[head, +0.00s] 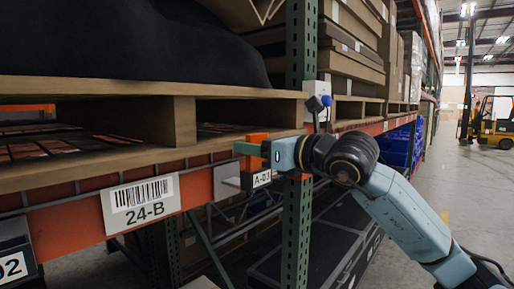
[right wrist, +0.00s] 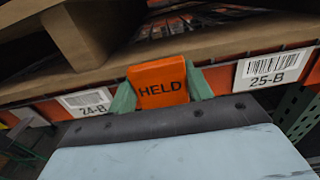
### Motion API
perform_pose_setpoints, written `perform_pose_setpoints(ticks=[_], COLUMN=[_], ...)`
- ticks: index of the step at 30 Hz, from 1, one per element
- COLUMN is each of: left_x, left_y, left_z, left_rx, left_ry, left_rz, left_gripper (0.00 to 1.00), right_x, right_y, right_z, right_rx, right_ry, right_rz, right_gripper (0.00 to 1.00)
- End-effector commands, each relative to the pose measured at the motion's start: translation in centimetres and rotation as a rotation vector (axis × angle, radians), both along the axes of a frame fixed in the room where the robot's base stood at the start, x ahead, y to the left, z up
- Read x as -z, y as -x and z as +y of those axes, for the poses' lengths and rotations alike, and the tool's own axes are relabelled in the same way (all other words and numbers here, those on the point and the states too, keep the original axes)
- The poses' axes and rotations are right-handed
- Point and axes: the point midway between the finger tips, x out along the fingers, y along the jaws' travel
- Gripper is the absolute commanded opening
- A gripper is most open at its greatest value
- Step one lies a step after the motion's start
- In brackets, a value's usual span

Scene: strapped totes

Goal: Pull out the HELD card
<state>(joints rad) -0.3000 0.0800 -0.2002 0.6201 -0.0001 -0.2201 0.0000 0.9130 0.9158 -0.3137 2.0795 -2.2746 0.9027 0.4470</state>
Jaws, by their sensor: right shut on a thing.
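The orange HELD card (right wrist: 160,84) stands face-on between the green fingers of my right gripper (right wrist: 161,76) in the right wrist view. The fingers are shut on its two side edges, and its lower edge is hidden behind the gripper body. In the head view the card (head: 258,138) shows as a small orange patch by the right gripper (head: 249,150), at the front of the shelf beam. A small holder labelled A-03 (head: 261,179) sits just below. I cannot tell whether the card's lower end is still in it. My left gripper is not in view.
The orange beam carries a 24-B label (head: 141,203) left of the gripper and a 25-B label (right wrist: 273,66) beyond it. A wooden pallet (head: 95,90) rests above. A green upright (head: 298,230) stands close by. The aisle on the right is open, with a yellow forklift (head: 490,122) far back.

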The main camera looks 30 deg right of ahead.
Motion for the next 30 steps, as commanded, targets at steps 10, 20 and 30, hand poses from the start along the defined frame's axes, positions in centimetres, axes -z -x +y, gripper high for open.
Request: perform_pose_setpoints(ticks=[10,20,30], left_x=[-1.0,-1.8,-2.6], left_y=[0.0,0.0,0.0], left_z=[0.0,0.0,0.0], left_rx=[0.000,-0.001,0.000], left_ry=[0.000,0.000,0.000], left_rz=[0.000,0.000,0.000], left_gripper=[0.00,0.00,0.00], right_x=[-1.5,-2.9,-4.2], right_y=[0.0,0.0,0.0], right_z=[0.0,0.0,0.0], right_rx=[0.000,-0.001,0.000], right_ry=[0.000,0.000,-0.001], right_rz=[0.000,-0.001,0.000], right_gripper=[0.23,0.23,0.23])
